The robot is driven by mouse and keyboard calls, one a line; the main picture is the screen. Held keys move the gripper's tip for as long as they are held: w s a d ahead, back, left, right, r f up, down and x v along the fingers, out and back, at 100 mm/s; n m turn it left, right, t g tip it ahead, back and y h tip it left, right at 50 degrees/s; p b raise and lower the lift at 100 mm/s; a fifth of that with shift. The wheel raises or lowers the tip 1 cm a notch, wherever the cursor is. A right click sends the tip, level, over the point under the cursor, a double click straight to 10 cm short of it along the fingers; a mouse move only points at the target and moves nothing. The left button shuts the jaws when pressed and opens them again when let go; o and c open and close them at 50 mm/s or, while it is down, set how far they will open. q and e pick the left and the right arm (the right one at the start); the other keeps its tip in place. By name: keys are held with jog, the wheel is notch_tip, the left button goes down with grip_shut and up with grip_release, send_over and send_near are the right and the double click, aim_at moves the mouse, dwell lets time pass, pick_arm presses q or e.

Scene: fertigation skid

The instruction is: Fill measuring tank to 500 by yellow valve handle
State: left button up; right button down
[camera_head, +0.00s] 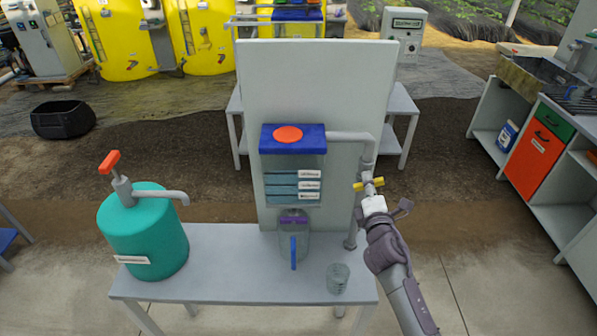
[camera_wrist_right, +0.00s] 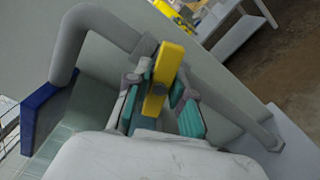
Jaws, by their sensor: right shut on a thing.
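The measuring tank (camera_head: 271,188) is a clear box with a blue lid and an orange disc on top, mounted on a pale upright panel. Several white labels run down its front; the liquid level cannot be read. A grey pipe (camera_head: 348,137) runs from its top to the right and down to the valve. The yellow valve handle (camera_head: 377,182) lies roughly crosswise to the pipe in the head view; it also shows in the right wrist view (camera_wrist_right: 163,75). My right gripper (camera_head: 372,192) is shut on the handle, with a finger on each side of it. My left gripper is not in view.
On the grey table (camera_head: 225,282) stand a teal pump canister (camera_head: 145,235) at left, a clear jug with a blue handle (camera_head: 293,252) below the tank, and a small glass beaker (camera_head: 338,279) near the right front edge. A bench with an orange door (camera_head: 533,157) stands at right.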

jog(key=shift+f, duration=0.15)
jog(key=shift+m+b, duration=0.3)
jog(key=shift+m, duration=0.9)
jog(key=m, duration=0.2)
jog(key=shift+m, duration=0.3)
jog(key=c, duration=1)
grip_release()
jog(key=shift+o, duration=0.2)
jog(key=shift+s, duration=0.15)
jog(key=shift+s, duration=0.25)
jog(key=s+p, duration=0.1)
jog(key=s, duration=0.5)
jog(key=shift+s+p, duration=0.15)
jog(key=shift+p, duration=0.15)
